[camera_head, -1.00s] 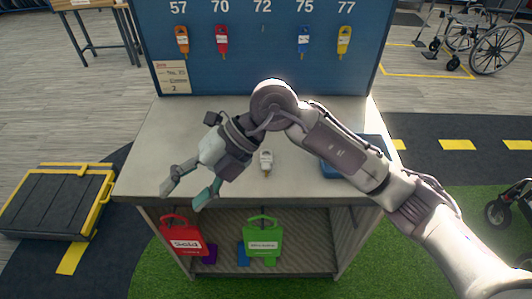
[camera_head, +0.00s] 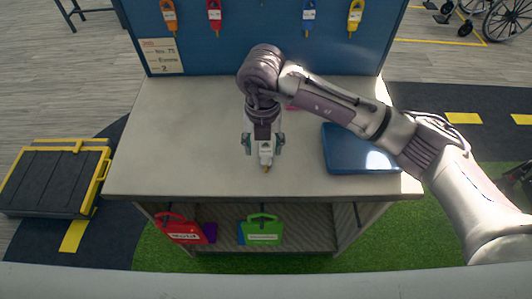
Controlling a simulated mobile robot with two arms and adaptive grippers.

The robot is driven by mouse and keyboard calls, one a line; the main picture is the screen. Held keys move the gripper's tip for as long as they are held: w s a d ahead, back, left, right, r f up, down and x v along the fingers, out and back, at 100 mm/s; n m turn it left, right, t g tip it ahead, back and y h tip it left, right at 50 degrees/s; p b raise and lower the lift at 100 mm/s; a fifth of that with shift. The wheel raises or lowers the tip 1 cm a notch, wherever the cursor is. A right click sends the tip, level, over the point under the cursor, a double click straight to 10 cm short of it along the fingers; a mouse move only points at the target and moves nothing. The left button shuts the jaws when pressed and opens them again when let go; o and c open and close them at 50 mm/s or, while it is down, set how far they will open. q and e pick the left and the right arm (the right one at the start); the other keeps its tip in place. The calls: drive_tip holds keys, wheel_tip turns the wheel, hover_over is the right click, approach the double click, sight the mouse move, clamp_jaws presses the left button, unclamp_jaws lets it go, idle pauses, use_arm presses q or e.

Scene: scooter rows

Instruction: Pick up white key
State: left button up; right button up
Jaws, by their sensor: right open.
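The white key (camera_head: 266,152) lies on the light grey countertop (camera_head: 180,150), its metal tip pointing toward me. My right gripper (camera_head: 264,145) points down over it, with one finger on each side of the key's white head. The fingers look apart and open, and I cannot tell whether they touch the key. The gripper body hides the key's far end. My left gripper is not in view.
A blue case (camera_head: 355,150) lies on the counter to the right. The blue board (camera_head: 260,50) behind holds orange, red, blue and yellow keys. Red (camera_head: 178,228) and green (camera_head: 264,230) cases stand on the shelf below. The counter's left side is clear.

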sight(266, 160)
drive_tip(key=shift+s+d+f+p, duration=0.15)
drive_tip(key=shift+d+f+p, duration=0.05)
drive_tip(key=shift+f+p, duration=0.45)
wheel_tip(266, 160, down, 3)
drive_tip(key=shift+d+r+p, duration=0.1)
drive_tip(key=shift+d+p, duration=0.05)
drive_tip(key=shift+p, duration=0.25)
drive_tip(key=shift+f, duration=0.55)
drive_tip(key=c, duration=0.7)
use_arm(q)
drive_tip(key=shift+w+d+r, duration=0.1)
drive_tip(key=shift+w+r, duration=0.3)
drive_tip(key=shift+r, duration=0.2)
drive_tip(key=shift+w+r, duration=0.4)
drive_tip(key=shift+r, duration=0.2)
use_arm(e)
drive_tip(key=shift+c, duration=1.2)
